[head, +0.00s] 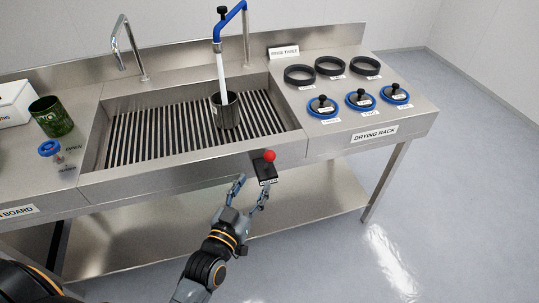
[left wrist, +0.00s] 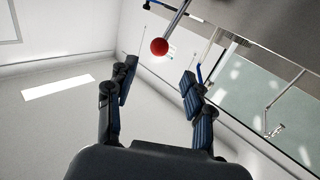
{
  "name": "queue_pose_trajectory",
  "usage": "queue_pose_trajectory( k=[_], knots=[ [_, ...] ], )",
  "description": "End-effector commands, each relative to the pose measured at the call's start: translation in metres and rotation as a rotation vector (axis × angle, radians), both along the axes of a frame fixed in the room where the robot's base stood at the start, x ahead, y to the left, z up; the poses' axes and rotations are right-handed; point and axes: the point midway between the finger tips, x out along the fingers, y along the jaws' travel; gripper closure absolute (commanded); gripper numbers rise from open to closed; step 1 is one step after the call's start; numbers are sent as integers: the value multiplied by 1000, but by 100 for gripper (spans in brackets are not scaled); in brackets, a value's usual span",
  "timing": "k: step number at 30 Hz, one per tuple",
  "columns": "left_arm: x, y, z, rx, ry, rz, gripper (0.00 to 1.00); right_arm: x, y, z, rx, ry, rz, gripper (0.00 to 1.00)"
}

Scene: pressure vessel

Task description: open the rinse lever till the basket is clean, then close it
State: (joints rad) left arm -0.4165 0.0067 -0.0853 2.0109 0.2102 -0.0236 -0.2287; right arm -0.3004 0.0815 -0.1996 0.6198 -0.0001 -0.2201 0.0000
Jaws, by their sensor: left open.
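The rinse lever's red knob (head: 269,156) stands on a dark labelled mount (head: 266,172) at the sink's front edge. In the left wrist view the red knob (left wrist: 159,46) shows between and beyond the fingertips, on a metal rod. My left gripper (head: 251,187) is open and empty, just in front of and below the lever; contact cannot be told. The metal basket (head: 225,112) stands upright on the sink's slatted grate. A pale stream (head: 221,74) runs from the blue-necked spout (head: 217,46) into it. The basket's inside is too small to judge. My right gripper is out of view.
The drying rack (head: 374,133) at right holds several black rings and blue-rimmed lids. At left are a green cup (head: 51,117) and a blue valve knob (head: 49,148). A bare faucet (head: 130,45) stands behind the sink. Floor in front is clear.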

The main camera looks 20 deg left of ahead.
Motion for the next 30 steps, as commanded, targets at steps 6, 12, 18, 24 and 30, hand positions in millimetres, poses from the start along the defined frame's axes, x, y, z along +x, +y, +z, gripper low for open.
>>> queue_pose_trajectory(
  k=[6, 12, 18, 24, 30],
  knots=[
    [45, -4, 3, -1, -2, 0, 48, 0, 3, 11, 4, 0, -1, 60],
    [83, -7, 2, -1, -1, 0, 48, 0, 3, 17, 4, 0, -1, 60],
    [108, -9, 1, -1, 0, 0, 48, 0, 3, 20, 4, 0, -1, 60],
    [117, -10, 0, -1, 1, 0, 48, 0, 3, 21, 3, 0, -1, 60],
    [117, -10, 0, -1, 1, 0, 48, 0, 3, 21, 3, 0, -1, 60]
  ],
)
